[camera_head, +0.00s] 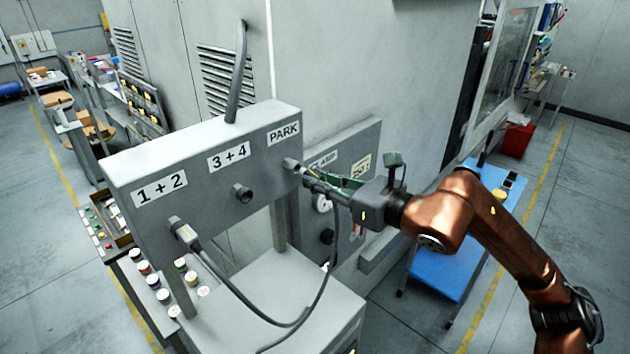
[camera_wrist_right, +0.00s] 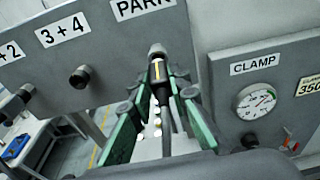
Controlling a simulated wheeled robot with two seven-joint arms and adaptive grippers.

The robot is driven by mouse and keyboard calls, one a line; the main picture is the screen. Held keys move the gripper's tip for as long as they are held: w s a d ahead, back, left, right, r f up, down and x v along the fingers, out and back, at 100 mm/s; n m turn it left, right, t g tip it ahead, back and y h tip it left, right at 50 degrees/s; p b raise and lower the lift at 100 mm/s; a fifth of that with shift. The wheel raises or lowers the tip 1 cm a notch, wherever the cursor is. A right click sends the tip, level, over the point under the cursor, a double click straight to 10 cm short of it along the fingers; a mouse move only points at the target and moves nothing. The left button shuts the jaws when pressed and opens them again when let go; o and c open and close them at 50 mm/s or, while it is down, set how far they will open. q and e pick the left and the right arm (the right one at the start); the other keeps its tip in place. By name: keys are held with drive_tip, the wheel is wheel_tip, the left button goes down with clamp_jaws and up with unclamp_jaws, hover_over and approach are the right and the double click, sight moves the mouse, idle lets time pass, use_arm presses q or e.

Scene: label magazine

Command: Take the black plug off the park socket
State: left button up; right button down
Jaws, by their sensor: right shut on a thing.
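The black plug (camera_wrist_right: 158,70) with a yellow stripe is at the socket under the PARK label (camera_head: 283,133) on the grey panel (camera_head: 128,168). In the right wrist view the plug meets the socket collar (camera_wrist_right: 157,49), with no clear gap; how deep it sits I cannot tell. My right gripper (camera_head: 312,178) reaches in from the right, its green fingers on both sides of the plug, shut on it. The fingers hide part of the plug in the head view. A dark cable hangs from it. My left gripper is not in view.
A grey-cabled plug (camera_head: 184,232) sits in the 1+2 socket; the 3+4 socket (camera_head: 242,193) is empty. A CLAMP panel with a gauge (camera_wrist_right: 257,101) stands close to the right of my gripper. A blue cart (camera_head: 440,272) stands at right.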

drive_tip(key=shift+f+b+v, duration=0.2)
drive_tip(key=shift+b+v, duration=0.5)
drive_tip(key=shift+v, duration=0.55)
